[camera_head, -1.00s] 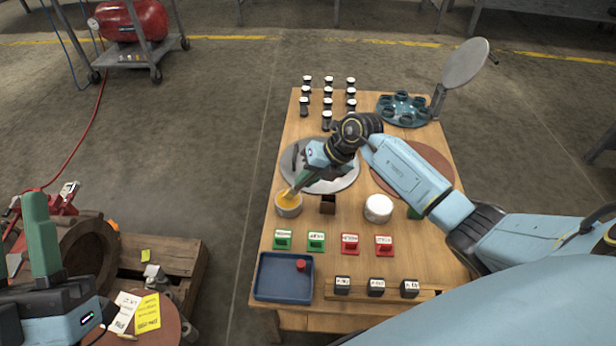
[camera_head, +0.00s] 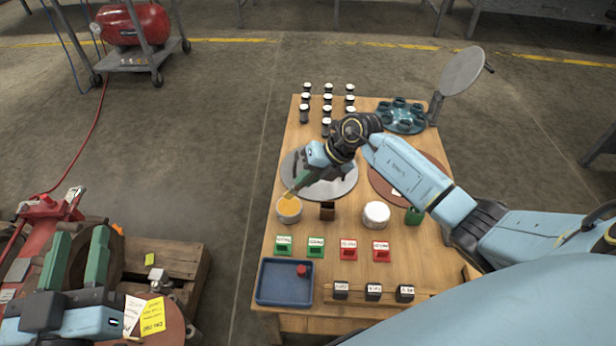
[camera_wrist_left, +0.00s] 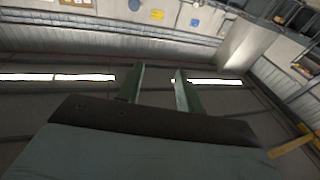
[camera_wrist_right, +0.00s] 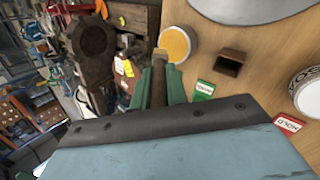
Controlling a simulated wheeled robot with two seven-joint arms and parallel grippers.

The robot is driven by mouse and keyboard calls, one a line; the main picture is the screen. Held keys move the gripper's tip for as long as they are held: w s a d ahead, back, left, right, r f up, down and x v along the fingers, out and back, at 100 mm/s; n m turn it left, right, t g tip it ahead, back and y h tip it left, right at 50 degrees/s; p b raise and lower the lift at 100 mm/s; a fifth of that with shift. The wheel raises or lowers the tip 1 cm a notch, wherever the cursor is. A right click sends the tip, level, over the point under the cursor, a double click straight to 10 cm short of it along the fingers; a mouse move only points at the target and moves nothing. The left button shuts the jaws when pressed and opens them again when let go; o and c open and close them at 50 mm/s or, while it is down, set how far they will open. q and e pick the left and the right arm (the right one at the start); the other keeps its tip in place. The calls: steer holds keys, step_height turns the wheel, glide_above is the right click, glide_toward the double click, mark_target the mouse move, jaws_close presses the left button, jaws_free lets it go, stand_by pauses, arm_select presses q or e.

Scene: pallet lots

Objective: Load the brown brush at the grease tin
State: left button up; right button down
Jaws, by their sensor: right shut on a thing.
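My right gripper (camera_head: 303,183) is shut on the brown brush (camera_wrist_right: 158,85), which points down at the grease tin. The grease tin (camera_head: 289,213) is a pale round tin with orange-yellow grease inside, at the table's left side. In the right wrist view the brush tip overlaps the left edge of the tin (camera_wrist_right: 178,43); I cannot tell whether it touches the grease. The brush is mostly hidden by the gripper in the head view. My left gripper (camera_head: 76,258) is open and empty, its fingers pointing up, left of the table.
A brown holder (camera_head: 327,211), a white-lidded tin (camera_head: 376,214) and a green holder (camera_head: 414,216) stand right of the grease tin. Red and green labelled blocks, a blue tray (camera_head: 285,283) and black blocks lie nearer. A grey disc (camera_head: 340,185) and several jars are behind.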

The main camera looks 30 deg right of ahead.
steer(key=shift+r+p, duration=0.9)
steer(key=shift+r, duration=0.05)
steer(key=shift+r+p, duration=0.45)
steer(key=shift+p, duration=0.05)
arm_select(q)
steer(key=s+a+f+g+y, duration=0.1)
steer(key=s+a+f+g, duration=0.1)
steer(key=f+g, duration=0.3)
steer(key=s+a+f+g+y, duration=0.2)
steer(key=s+f+g, duration=0.2)
steer(key=f, duration=0.4)
steer(key=shift+a+f+n+g+p, duration=0.2)
steer(key=shift+f+n+g+p, duration=0.1)
steer(key=shift+g+p, duration=0.2)
arm_select(e)
steer(key=shift+r, duration=0.4)
